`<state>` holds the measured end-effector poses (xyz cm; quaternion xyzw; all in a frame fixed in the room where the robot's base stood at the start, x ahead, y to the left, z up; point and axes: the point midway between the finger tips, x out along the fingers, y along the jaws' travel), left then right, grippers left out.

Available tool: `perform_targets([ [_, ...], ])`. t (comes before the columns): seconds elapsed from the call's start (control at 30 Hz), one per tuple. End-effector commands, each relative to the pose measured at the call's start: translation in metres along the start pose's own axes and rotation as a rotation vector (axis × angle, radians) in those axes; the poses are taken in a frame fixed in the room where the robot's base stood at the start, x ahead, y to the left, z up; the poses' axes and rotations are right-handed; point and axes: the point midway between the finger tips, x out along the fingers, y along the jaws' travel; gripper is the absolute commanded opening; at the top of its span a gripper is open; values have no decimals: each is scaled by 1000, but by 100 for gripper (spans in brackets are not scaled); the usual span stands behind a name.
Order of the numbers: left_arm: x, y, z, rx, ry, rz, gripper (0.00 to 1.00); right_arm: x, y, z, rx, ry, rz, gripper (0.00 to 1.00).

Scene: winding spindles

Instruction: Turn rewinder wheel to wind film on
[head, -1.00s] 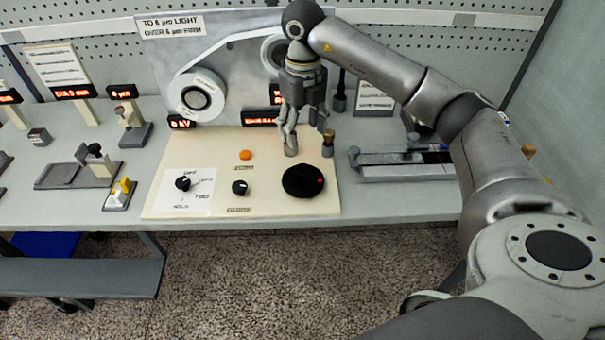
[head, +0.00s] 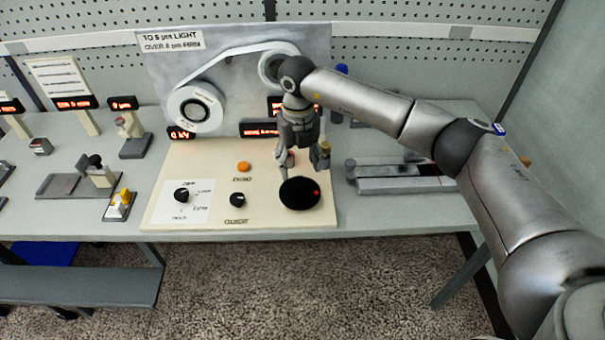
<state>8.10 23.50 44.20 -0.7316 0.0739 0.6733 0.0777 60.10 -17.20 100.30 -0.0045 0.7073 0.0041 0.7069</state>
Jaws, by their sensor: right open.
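The rewinder wheel (head: 298,195) is a round black disc with a small red mark at its right side, on the cream panel (head: 215,220). My right gripper (head: 299,168) is open and points down, just over the far edge of the wheel. I cannot tell whether a fingertip touches the wheel. The film runs as a pale band from the large left reel (head: 196,108) up to the smaller right reel (head: 271,68) on the grey backboard. My right arm and gripper hide part of the backboard and displays. My left gripper is not in view.
The panel also holds an orange button (head: 243,167) and two black knobs (head: 181,195) (head: 238,199). A brass-topped post (head: 324,153) stands close beside my right gripper. A grey slide fixture (head: 405,177) lies to the right. The panel's front strip is clear.

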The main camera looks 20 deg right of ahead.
Motion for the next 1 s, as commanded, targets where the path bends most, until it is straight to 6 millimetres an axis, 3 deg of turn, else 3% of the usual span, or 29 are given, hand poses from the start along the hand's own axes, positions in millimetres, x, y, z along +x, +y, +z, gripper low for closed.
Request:
perform_targets([
  [0.3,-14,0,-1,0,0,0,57,47,0,0,1,1,1,60],
  [0.7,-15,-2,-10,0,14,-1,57,56,0,0,-1,-1,0,60],
  [1.0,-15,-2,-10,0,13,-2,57,55,0,0,-1,-1,0,22],
])
